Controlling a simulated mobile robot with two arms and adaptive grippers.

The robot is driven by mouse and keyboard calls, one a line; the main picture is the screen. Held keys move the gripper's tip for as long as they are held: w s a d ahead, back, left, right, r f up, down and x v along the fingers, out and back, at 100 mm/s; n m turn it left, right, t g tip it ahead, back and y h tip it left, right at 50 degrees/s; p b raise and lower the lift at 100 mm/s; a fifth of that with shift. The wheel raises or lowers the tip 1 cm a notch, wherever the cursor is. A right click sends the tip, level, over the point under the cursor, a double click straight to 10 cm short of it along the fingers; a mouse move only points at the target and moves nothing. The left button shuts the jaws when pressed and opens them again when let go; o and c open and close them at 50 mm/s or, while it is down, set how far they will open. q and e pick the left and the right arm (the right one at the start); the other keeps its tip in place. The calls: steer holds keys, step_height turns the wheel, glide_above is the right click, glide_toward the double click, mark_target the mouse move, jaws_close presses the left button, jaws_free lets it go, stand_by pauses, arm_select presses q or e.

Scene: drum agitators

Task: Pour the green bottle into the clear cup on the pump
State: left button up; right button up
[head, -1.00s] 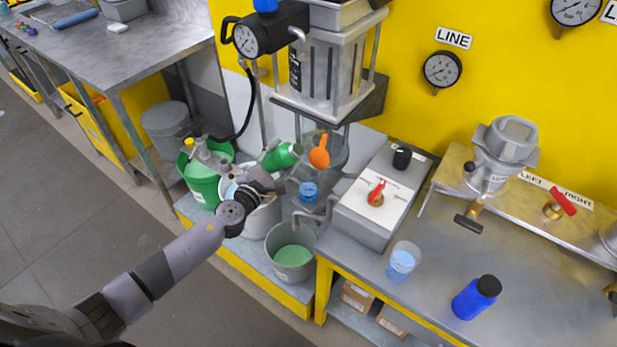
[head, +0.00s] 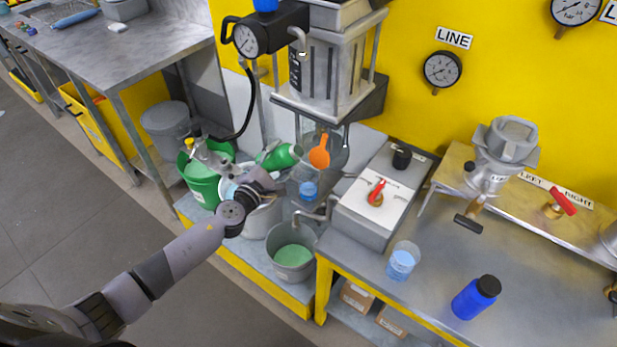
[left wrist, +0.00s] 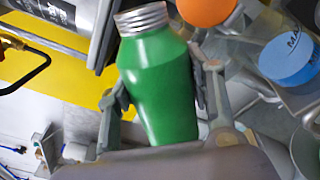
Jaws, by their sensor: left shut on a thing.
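My left gripper (head: 264,174) is shut on the green bottle (head: 281,156), which lies tilted with its neck end to the right. In the left wrist view, the bottle (left wrist: 160,85) sits between the two fingers, with a silvery threaded neck pointing away from me. A clear vessel (head: 338,150) stands under the tall grey machine, just right of the bottle and partly behind an orange spoon-shaped part (head: 320,152). Bottle and vessel look apart. I cannot tell whether anything flows. My right gripper is out of view.
The tall machine (head: 322,75) hangs close above the bottle. A blue round piece (head: 308,190) sits below the orange part. A green bucket (head: 203,180) and a grey bucket (head: 291,262) stand nearby. A cup of blue liquid (head: 403,261) and a blue bottle (head: 476,298) stand on the right bench.

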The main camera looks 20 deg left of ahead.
arm_select(q)
steer(key=shift+a+m, duration=0.1)
steer(key=shift+m, duration=0.3)
stand_by(0.8)
steer(key=shift+w+a+f+m+b, duration=0.1)
steer(key=shift+f+m+b, duration=0.65)
steer(key=shift+f, duration=0.35)
stand_by(1.4)
steer(key=shift+r+m+p, duration=0.55)
steer(key=shift+m+p, duration=0.3)
steer(key=shift+p, duration=0.05)
stand_by(1.7)
steer(key=shift+r+m+p, duration=0.25)
steer(key=shift+m+p, duration=0.15)
steer(key=shift+p, duration=0.2)
stand_by(1.1)
